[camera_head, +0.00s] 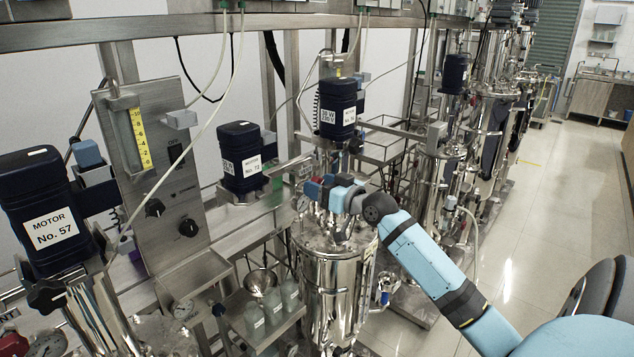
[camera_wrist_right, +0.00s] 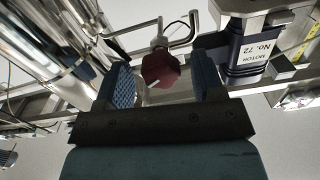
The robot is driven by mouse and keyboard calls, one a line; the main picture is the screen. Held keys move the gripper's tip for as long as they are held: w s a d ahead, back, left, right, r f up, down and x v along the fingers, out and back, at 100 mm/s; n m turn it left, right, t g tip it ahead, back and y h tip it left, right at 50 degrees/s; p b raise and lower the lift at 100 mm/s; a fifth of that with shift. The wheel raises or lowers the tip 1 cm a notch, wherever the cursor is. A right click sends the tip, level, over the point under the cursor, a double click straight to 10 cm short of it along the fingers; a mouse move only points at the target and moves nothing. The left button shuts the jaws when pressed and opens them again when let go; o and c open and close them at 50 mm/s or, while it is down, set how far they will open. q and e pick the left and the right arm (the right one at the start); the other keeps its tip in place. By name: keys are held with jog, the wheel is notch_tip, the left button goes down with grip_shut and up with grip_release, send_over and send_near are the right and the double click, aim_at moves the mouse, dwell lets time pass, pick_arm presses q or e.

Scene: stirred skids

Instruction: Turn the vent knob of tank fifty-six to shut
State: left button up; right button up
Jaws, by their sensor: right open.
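A dark red knob (camera_wrist_right: 162,70) with a pale mark on its face sits on a thin steel stem in the right wrist view. My right gripper (camera_wrist_right: 165,78) is open, with a blue pad on each side of the knob; I cannot tell whether either pad touches it. In the head view my right gripper (camera_head: 322,184) is over the lid of a steel tank (camera_head: 332,285), and a bit of the red knob (camera_head: 312,191) shows at its fingers. No tank number is readable on this tank. My left gripper is not in view.
A motor marked No. 72 (camera_head: 240,158) and another motor (camera_head: 338,108) stand close behind my right gripper. Motor No. 57 (camera_head: 50,215) and a control panel (camera_head: 160,175) are at left. Clear beakers (camera_head: 272,305) stand left of the tank. The floor (camera_head: 535,210) is open at right.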

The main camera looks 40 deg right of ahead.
jog(key=shift+w+a, duration=0.1)
jog(key=shift+w, duration=0.55)
jog(key=c, duration=0.9)
